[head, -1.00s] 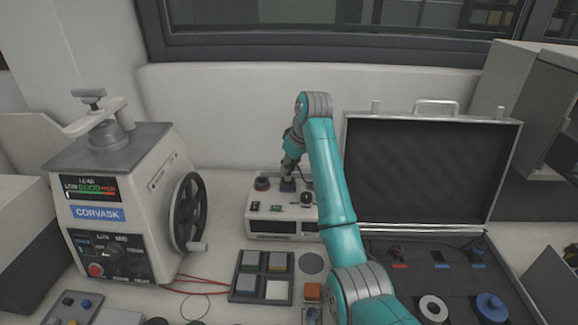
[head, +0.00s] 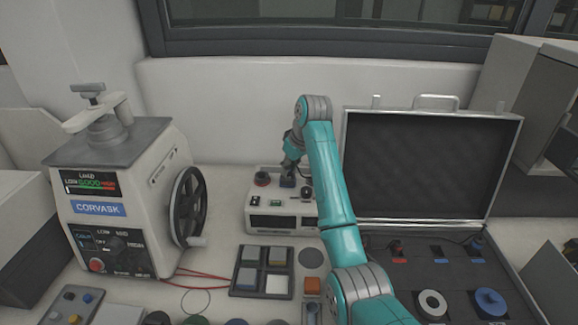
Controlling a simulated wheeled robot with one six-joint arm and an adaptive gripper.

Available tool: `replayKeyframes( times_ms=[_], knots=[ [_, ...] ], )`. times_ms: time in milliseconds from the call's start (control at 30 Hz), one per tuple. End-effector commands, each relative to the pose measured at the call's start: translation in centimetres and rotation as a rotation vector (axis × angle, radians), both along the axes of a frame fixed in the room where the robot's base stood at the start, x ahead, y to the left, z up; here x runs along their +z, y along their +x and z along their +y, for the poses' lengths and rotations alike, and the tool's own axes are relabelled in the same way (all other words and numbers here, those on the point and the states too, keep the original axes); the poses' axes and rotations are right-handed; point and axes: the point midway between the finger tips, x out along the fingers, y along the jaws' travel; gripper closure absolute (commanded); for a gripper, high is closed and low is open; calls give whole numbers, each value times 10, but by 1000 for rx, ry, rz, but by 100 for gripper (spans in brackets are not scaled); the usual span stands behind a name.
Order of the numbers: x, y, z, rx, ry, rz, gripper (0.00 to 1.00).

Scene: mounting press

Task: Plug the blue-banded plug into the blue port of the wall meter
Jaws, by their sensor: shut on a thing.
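My gripper (head: 289,170) points down at the top of the white box-shaped meter (head: 258,224) behind the tile tray. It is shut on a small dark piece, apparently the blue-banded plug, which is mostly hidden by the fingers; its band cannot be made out. Right below the fingers, a dark blue block-like port (head: 287,182) stands on the meter's top. I cannot tell whether plug and port touch or how deep the plug sits.
An open case (head: 430,165) stands at the right, with a red-labelled plug (head: 397,247) and a blue-labelled piece (head: 476,243) in its foam. The mounting press (head: 120,200) with a handwheel stands at the left. A tray of coloured tiles (head: 236,283) lies in front of the meter.

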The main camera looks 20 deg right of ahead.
Motion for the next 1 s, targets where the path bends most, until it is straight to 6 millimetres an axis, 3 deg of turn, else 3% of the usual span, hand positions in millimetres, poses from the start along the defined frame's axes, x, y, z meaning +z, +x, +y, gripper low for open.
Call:
replayKeyframes(
  times_ms=[733, 767, 833, 867, 1000],
  knots=[
    [-6, 0, 0, 0, 0, 1, 100],
    [-6, 0, 0, 0, 0, 0, 71],
    [-6, 0, 0, 0, 0, 0, 54],
    [-6, 0, 0, 0, 0, 0, 50],
    [-6, 0, 0, 0, 0, 0, 50]
  ],
)
